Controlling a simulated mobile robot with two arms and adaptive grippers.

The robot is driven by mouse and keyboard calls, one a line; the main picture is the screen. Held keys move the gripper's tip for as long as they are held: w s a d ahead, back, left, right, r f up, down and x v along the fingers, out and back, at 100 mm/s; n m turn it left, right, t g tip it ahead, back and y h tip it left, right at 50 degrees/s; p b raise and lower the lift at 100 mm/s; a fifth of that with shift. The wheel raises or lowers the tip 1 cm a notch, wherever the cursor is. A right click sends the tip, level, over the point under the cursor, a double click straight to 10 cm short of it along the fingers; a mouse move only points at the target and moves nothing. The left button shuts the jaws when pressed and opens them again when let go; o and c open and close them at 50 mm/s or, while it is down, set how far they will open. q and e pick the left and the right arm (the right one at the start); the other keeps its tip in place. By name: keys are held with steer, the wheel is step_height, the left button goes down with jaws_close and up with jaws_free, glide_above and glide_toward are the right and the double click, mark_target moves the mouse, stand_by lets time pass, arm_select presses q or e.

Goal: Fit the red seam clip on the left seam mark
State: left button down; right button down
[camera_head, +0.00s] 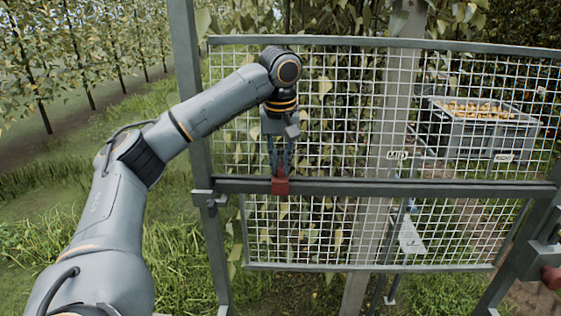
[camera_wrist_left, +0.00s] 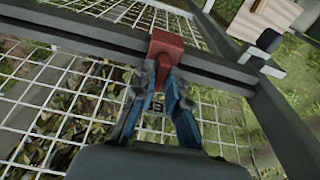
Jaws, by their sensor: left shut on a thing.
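The red seam clip (camera_head: 280,186) sits at the dark horizontal rail (camera_head: 345,187) of the mesh panel, left of its middle. My left gripper (camera_head: 280,172) points down from above and is shut on it. In the left wrist view the clip (camera_wrist_left: 166,46) overlaps the rail (camera_wrist_left: 100,36), with the fingertips (camera_wrist_left: 163,75) at its narrow lower part. I cannot tell whether it is fully seated. A small label (camera_wrist_left: 157,107) shows partly between the fingers; the left seam mark is not clearly readable. The MID mark (camera_head: 397,155) is farther right. My right gripper is not in view.
The wire mesh (camera_head: 335,100) and its grey frame post (camera_head: 190,100) stand close around my left arm. Another small label (camera_head: 503,158) is at right. A grey crate of pears (camera_head: 470,130) stands behind the mesh. A red object (camera_head: 551,277) shows at the right edge.

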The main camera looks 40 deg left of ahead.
arm_select(q)
steer(key=shift+f, duration=0.35)
steer(key=c, duration=1.3)
jaws_free()
steer(key=r, duration=0.8)
steer(key=s+d+r, duration=0.1)
steer(key=r, duration=0.3)
